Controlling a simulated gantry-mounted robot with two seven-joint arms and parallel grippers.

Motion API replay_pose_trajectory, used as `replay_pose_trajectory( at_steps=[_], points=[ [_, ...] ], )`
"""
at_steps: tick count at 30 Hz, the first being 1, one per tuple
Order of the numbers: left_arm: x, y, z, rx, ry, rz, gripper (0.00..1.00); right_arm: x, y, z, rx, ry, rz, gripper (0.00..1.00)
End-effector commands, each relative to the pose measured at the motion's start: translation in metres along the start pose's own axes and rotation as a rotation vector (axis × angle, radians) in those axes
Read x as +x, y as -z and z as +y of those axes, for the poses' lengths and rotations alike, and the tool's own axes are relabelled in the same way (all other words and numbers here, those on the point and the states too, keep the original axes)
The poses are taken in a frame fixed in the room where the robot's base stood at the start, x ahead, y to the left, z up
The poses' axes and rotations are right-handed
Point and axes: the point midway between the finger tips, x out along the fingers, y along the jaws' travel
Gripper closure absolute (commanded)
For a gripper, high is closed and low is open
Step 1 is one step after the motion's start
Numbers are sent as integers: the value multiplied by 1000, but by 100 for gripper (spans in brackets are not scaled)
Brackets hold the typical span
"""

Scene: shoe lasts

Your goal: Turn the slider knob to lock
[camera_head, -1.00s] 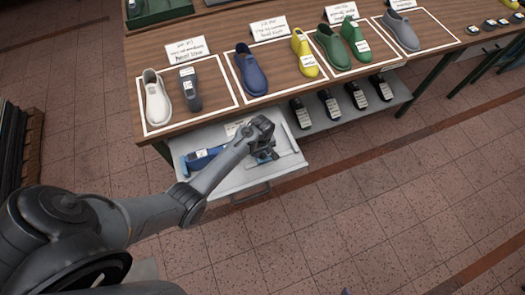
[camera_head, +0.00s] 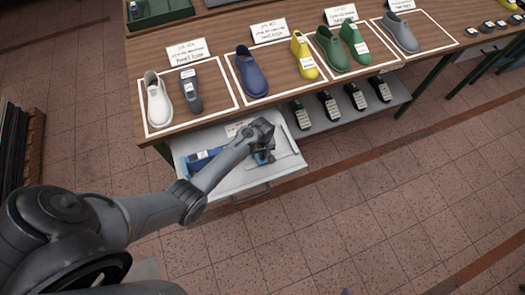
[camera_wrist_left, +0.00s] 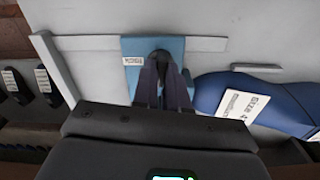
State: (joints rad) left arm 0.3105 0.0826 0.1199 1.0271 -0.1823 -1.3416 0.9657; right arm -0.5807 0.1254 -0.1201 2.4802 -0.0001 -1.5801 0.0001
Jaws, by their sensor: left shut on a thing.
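The slider (camera_wrist_left: 131,88) is a light-blue block with a small white label, in the open drawer (camera_head: 240,184). In the left wrist view a dark knob (camera_wrist_left: 159,54) stands on it, partly hidden by my fingers. My left gripper (camera_wrist_left: 164,72) is shut on this knob. In the head view the left gripper (camera_head: 263,156) reaches down into the drawer's right half, and the wrist hides most of the slider. The label's text is hard to read. My right gripper is not in view.
A dark-blue shoe last (camera_wrist_left: 262,101) with a white size label lies in the drawer beside the slider. Shoes and lasts stand on the table (camera_head: 222,52) above the drawer. Several dark lasts (camera_head: 328,104) lie on the lower shelf to the right. The floor in front is clear.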

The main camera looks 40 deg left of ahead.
Motion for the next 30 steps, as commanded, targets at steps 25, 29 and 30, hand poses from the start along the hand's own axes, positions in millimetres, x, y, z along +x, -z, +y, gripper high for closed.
replay_pose_trajectory(
  at_steps=[25, 29, 30],
  points=[
    [-1, 0, -1, 791, 2, -1, 100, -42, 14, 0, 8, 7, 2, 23],
    [-1, 1, -1, 913, 3, -1, 100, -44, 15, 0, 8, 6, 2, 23],
    [-1, 1, -1, 953, 2, -1, 100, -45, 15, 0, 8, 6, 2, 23]
  ],
)
